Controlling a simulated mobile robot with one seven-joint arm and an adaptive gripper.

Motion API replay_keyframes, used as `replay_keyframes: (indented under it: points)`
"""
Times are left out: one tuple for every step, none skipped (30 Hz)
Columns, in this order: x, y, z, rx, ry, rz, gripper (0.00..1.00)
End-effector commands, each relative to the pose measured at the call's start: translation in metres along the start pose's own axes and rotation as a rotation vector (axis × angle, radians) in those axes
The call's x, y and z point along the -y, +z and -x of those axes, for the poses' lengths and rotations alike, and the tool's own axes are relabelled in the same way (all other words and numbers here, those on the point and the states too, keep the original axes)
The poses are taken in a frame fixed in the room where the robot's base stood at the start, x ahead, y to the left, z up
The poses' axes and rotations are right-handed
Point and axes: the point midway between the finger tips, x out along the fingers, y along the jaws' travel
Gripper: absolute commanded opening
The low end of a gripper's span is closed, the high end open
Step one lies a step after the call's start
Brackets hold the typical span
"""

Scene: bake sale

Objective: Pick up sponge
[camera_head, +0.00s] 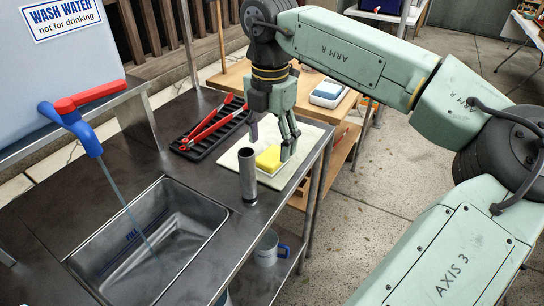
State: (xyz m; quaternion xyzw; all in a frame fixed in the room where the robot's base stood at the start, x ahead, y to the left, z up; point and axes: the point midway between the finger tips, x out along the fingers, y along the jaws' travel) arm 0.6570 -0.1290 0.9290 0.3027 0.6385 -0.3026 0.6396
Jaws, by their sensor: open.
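A yellow sponge (268,159) lies on a pale mat (262,180) on the metal counter, right of the sink. My gripper (271,147) hangs from above, pointing down, with its fingers spread apart just over the sponge. One finger is at the sponge's upper left and the other at its right edge. I cannot tell whether a finger touches it. Nothing shows held between the fingers.
A metal cylinder (247,176) stands close in front of the sponge. Red tongs (212,125) lie on a black rack (213,135) to the left. Water runs from a blue tap (75,125) into the sink (160,235). A wooden table (237,80) stands behind.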

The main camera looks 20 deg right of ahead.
Motion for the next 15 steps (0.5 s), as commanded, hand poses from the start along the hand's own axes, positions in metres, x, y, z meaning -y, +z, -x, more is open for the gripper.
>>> replay_keyframes:
  points:
    - [0.003, 0.0, -0.006, -0.006, -0.002, 0.001, 0.63]
    - [0.004, 0.001, -0.01, -0.005, -0.002, 0.001, 0.63]
    - [0.005, 0.001, -0.016, -0.005, -0.001, 0.002, 0.63]
    - [0.004, 0.001, -0.022, -0.005, 0.0, 0.002, 0.63]
    - [0.004, 0.001, -0.026, -0.003, -0.001, 0.001, 0.63]
    - [0.004, 0.001, -0.03, -0.003, -0.002, 0.001, 0.63]
    - [0.004, 0.001, -0.033, -0.003, -0.002, 0.001, 0.63]
    - [0.004, 0.001, -0.035, -0.003, -0.001, 0.0, 0.63]
    - [0.004, 0.001, -0.037, -0.002, 0.0, 0.0, 0.63]
    - [0.004, 0.001, -0.037, -0.001, 0.0, 0.0, 0.63]
    - [0.004, 0.002, -0.038, -0.001, 0.0, 0.0, 0.63]
    - [0.004, 0.002, -0.038, -0.001, 0.0, 0.0, 0.63]
    - [0.004, 0.002, -0.038, 0.0, 0.0, 0.0, 0.63]
    - [0.004, 0.002, -0.038, -0.001, 0.0, 0.0, 0.63]
    - [0.004, 0.002, -0.038, -0.001, 0.0, 0.0, 0.63]
